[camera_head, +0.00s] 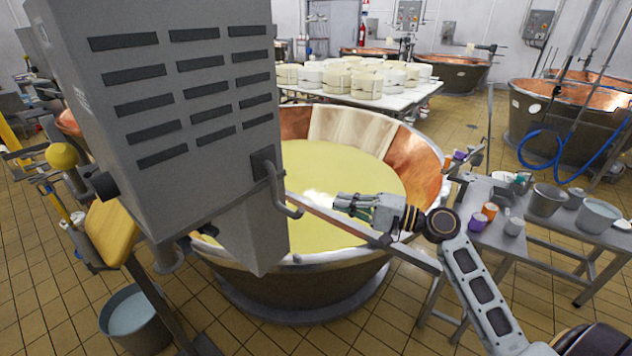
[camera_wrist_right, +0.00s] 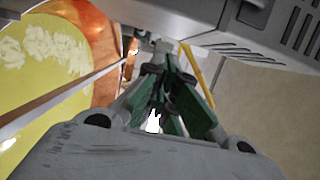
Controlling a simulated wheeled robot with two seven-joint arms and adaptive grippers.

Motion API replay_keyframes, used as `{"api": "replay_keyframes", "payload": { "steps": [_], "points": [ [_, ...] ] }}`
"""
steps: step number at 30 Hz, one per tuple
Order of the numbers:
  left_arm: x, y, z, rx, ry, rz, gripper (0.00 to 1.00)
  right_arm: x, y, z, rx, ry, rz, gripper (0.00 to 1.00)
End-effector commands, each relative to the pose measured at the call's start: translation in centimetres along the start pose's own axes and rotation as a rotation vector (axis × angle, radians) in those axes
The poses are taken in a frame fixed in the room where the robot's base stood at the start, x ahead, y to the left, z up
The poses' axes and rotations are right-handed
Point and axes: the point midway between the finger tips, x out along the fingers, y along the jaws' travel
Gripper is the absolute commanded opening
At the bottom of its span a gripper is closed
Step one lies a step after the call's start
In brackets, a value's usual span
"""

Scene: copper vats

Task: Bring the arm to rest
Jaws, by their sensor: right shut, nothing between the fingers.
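My right gripper (camera_head: 347,206) is shut and empty. It reaches in from the lower right and shows in front of the copper vat (camera_head: 425,170), against the pale yellow liquid (camera_head: 340,175), close to the right side of the grey vented cabinet (camera_head: 190,90). In the right wrist view its green-padded fingers (camera_wrist_right: 160,55) come together toward the top. The yellow liquid (camera_wrist_right: 45,60) lies to their left and the grey cabinet (camera_wrist_right: 280,25) above and to the right. I cannot tell the gap to the bar beside it. My left gripper is not in view.
A metal side table (camera_head: 485,235) with cups and pots (camera_head: 548,200) stands to the right of the vat, near my right forearm. A handle (camera_head: 280,195) juts from the cabinet. A white table with cheese rounds (camera_head: 368,82) is behind. Tiled floor is open in front.

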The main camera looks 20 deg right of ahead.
Motion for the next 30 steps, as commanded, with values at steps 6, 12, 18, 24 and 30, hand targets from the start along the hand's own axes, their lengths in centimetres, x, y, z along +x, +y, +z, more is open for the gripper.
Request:
{"api": "replay_keyframes", "payload": {
  "steps": [6, 12, 18, 24, 30],
  "points": [
    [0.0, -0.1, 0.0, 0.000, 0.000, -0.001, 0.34, 0.1, 0.2, 0.1, -0.004, -0.001, 0.006, 0.00],
    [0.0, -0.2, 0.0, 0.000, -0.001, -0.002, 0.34, 0.6, 2.2, 1.2, -0.051, -0.013, 0.064, 0.00],
    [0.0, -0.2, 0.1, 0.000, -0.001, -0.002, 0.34, 1.3, 6.4, 3.7, -0.157, -0.046, 0.193, 0.00],
    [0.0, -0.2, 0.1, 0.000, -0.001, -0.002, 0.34, 1.6, 11.1, 6.4, -0.282, -0.092, 0.344, 0.00],
    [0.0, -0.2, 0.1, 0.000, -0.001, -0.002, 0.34, 1.2, 15.3, 8.8, -0.402, -0.144, 0.491, 0.00]
  ]
}}
